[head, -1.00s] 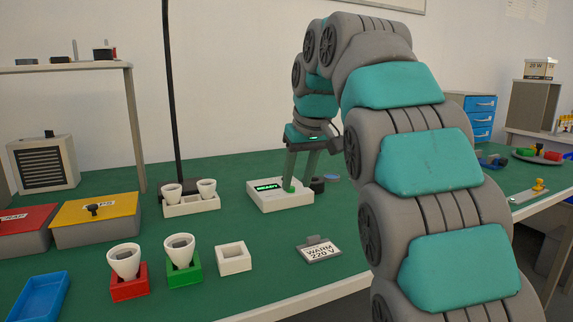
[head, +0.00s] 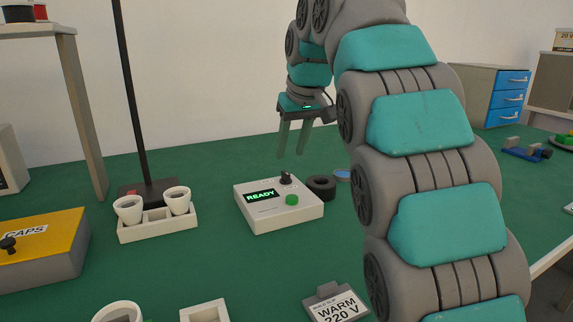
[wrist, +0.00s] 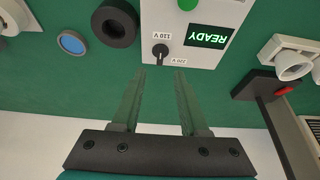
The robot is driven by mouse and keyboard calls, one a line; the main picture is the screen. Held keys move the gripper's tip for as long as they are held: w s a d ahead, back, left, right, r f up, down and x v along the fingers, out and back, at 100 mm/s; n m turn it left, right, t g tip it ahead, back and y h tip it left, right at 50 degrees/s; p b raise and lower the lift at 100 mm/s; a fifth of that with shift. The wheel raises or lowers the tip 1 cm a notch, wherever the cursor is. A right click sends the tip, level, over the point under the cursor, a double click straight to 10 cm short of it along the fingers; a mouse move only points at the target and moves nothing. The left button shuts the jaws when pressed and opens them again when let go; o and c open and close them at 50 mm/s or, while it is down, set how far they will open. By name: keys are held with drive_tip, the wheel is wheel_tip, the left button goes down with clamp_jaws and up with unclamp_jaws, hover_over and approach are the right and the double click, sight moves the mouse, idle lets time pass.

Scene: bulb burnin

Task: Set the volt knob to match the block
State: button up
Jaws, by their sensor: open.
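The white control box (head: 278,218) stands on the green table, with a lit READY display (head: 260,195), a green button (head: 291,200) and a black volt knob (head: 286,178). In the wrist view the knob (wrist: 160,52) sits beside labels 110 V and 220 V. Its white mark seems to point toward the 110 V label. A grey block (head: 338,303) with a card reading WARM 220 V lies at the front. My gripper (head: 290,155) is open and empty, above and behind the box, apart from the knob. The wrist view shows both fingers (wrist: 159,73) below the knob.
A black ring (head: 321,187) and a blue disc (head: 342,175) lie right of the box. A white holder with two cups (head: 158,229) and a black pole (head: 130,90) stand left. The yellow CAPS bin (head: 45,250) is at far left.

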sight(286, 172)
drive_tip(key=shift+x, duration=3.25)
clamp_jaws()
